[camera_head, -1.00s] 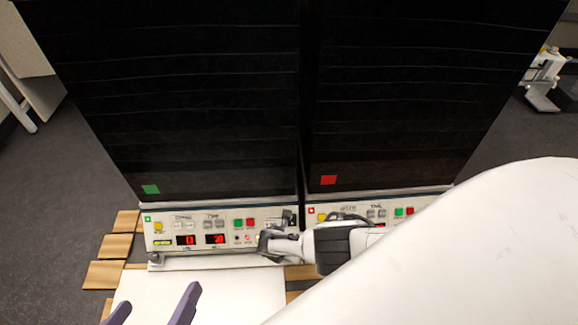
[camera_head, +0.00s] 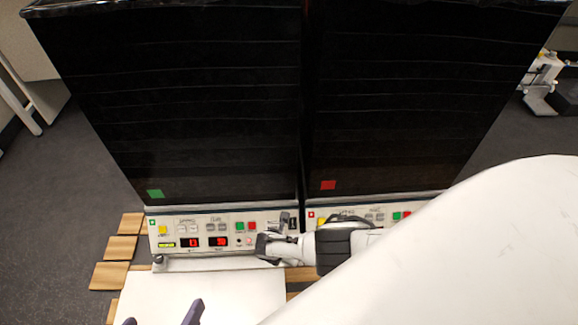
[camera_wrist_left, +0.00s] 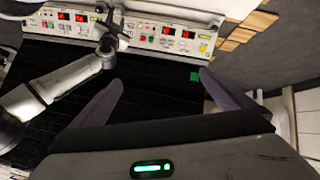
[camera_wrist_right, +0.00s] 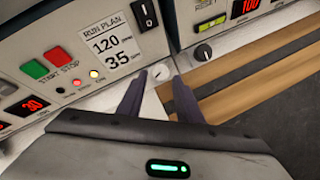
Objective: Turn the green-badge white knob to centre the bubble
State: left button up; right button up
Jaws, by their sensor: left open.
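The green-badge unit, with a green square (camera_head: 155,193) on its black hood, stands on the left. Its white front panel (camera_head: 220,225) has a small yellow-green window (camera_head: 166,244) at the left end; I cannot make out a bubble in it. A white knob (camera_wrist_right: 160,71) sits low by the unit's front corner in the right wrist view. My right gripper (camera_wrist_right: 161,80) has its fingertips close on both sides of this knob. In the head view my right gripper's wrist hides it. My left gripper (camera_head: 162,318) is open and empty above the white surface in front.
The red-badge unit (camera_head: 328,185) stands close on the right, with a black knob (camera_wrist_right: 203,52) at its near corner. A dark knob (camera_head: 158,259) is at the green-badge unit's left corner. Wooden slats (camera_head: 112,275) lie below. My white right arm covers the lower right.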

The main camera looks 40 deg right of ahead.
pick_arm(q)
jog(key=a+y+p, duration=0.1)
jog(key=a+p, duration=0.1)
jog(key=s+a+n+p, duration=0.1)
jog(key=p, duration=0.2)
jog(key=shift+s+a+y, duration=0.1)
jog(key=shift+a+y, duration=0.3)
pick_arm(e)
jog(key=v, duration=0.7)
